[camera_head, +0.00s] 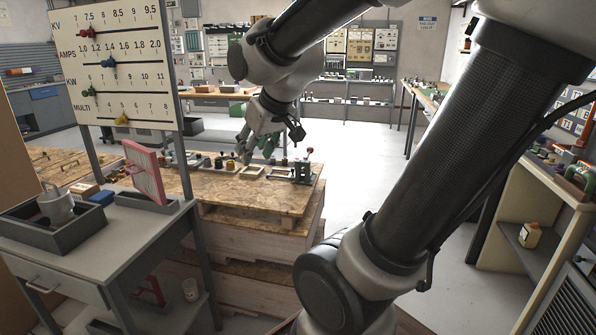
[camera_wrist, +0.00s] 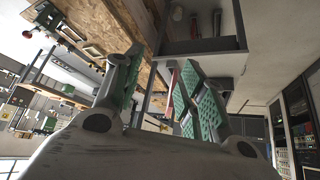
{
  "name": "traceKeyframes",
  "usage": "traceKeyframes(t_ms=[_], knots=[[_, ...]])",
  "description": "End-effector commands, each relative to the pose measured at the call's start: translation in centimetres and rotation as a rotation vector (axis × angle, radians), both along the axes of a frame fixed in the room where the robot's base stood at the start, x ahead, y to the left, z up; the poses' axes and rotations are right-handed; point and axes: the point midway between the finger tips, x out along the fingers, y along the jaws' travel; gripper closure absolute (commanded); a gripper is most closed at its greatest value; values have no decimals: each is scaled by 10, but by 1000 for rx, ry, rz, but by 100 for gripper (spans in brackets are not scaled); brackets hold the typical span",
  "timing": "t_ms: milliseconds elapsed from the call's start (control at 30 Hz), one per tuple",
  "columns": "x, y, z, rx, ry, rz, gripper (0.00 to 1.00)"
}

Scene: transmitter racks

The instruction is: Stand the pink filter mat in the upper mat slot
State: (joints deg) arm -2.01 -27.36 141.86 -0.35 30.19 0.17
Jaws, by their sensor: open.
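The pink filter mat (camera_head: 145,172) stands upright, slightly tilted, in a low dark-grey holder (camera_head: 172,207) on the grey desk at the left of the head view. I cannot tell whether this holder is the upper mat slot; no other mat slot shows clearly. My gripper (camera_head: 262,150) is open and empty above the wooden crate bench, to the right of the mat and apart from it. In the wrist view my gripper (camera_wrist: 160,78) shows its green-padded fingers spread. A thin reddish strip shows between them, too small to name.
Small parts and wooden frames lie on the crate bench (camera_head: 250,195). Open floor (camera_head: 350,190) lies right of the bench.

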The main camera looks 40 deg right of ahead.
Motion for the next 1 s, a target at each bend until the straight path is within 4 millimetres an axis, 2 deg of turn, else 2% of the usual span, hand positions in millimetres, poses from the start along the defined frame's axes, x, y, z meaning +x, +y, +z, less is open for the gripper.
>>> traceKeyframes(t_ms=[33,100,200,300,400,1000], knots=[[-32,-4,2,0,42,-11,59],[-73,-7,-3,0,115,-22,59],[-113,-10,-8,1,190,-32,59],[-134,-11,-11,2,229,-38,59],[-140,-11,-12,2,243,-39,59],[-139,-11,-12,2,242,-38,59]])
